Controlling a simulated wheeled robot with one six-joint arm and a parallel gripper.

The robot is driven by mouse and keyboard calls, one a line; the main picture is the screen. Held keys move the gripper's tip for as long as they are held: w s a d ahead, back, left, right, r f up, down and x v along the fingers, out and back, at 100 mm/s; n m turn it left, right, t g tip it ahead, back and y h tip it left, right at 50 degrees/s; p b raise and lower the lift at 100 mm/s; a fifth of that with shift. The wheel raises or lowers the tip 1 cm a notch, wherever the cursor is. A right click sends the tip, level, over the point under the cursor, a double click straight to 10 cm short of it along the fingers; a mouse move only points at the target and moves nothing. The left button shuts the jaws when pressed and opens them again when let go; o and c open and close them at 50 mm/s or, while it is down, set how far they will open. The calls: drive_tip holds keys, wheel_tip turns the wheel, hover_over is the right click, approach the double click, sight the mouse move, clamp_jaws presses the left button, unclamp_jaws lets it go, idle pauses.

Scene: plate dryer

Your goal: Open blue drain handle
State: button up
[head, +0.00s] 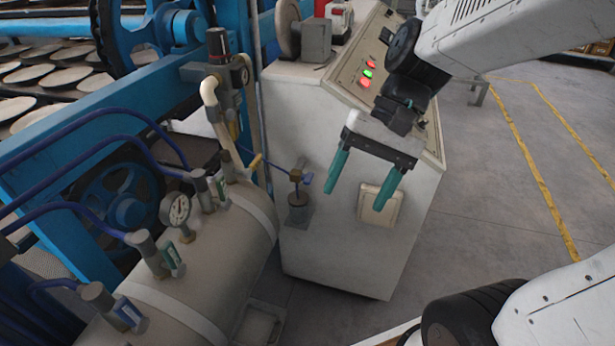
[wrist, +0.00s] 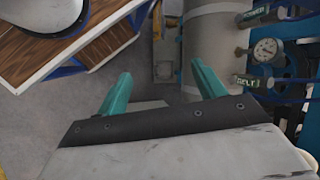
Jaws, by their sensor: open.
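A thin blue hose meets the valve from the left. My gripper (head: 355,199) has two teal fingers, spread apart with nothing between them. In the head view it appears to the right of the blue handle, in front of the cabinet, and apart from the handle. The fingers also show in the wrist view (wrist: 160,70). I cannot make out the blue handle there.
A beige tank (head: 225,250) with a gauge (head: 177,211), labelled valves and blue hoses stands at left. The gauge also shows in the wrist view (wrist: 268,48). A blue machine frame (head: 45,130) rises behind. Open grey floor (head: 490,200) lies right of the cabinet.

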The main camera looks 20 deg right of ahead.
drive_tip(key=w+a+f+m+y, duration=0.2)
drive_tip(key=w+f+m+y, duration=0.25)
drive_tip(key=w, duration=0.35)
drive_tip(key=m+t+y, duration=0.5)
drive_tip(key=m+t, duration=0.8)
drive_tip(key=m, duration=0.4)
approach(312, 178)
drive_tip(key=x, duration=0.4)
drive_tip(key=shift+h, duration=0.25)
drive_tip(key=x, duration=0.7)
drive_tip(key=shift+d, duration=0.15)
drive_tip(key=shift+c, duration=0.3)
drive_tip(key=c, duration=0.9)
